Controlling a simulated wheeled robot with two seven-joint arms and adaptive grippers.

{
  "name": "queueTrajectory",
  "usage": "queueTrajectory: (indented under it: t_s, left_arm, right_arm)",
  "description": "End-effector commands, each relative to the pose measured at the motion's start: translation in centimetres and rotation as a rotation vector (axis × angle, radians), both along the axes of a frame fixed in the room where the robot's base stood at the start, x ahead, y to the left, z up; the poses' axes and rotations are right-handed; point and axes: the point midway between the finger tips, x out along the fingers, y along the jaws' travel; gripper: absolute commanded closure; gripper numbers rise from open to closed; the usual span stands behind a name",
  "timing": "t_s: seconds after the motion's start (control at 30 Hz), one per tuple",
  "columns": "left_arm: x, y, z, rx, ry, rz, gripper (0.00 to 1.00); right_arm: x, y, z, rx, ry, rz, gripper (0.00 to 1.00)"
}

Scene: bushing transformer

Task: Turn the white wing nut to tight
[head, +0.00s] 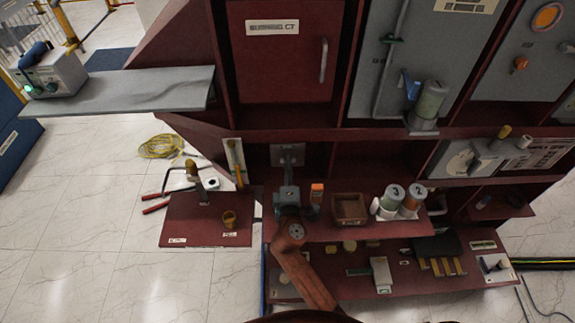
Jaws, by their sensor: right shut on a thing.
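My right gripper (289,165) reaches up from the bottom middle on its brown arm. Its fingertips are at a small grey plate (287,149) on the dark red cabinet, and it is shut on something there. The white wing nut does not show clearly; the fingers cover the spot where they grip, at the plate. How the nut is turned cannot be seen. My left gripper is not in view.
An orange-topped block (317,190) stands close to the right of my right gripper. A brown tray (350,208) and two cans (402,201) are farther right on the shelf. A lower left shelf (188,231) holds a small brass cup (230,218).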

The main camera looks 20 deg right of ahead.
Motion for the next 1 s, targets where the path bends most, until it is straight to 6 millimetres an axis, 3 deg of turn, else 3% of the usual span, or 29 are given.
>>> queueTrajectory:
  t_s: [0.4, 0.43, 0.53, 0.83, 1.0]
  left_arm:
    - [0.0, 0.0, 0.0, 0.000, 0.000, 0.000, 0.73]
    - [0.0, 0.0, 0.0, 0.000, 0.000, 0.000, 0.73]
    - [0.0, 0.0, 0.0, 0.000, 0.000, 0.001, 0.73]
    - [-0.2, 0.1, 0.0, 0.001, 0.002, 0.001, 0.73]
    - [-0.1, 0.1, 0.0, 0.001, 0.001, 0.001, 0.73]
  right_arm:
    - [0.0, -0.1, -0.2, 0.007, 0.001, -0.003, 1.00]
    - [0.0, -0.1, -0.2, 0.007, 0.001, -0.002, 0.85]
    - [0.0, -0.1, -0.1, 0.007, 0.001, -0.002, 0.78]
    - [-0.2, 0.0, -0.1, 0.006, 0.000, -0.001, 0.78]
    - [-2.2, 0.6, -0.2, 0.008, 0.003, -0.001, 0.78]
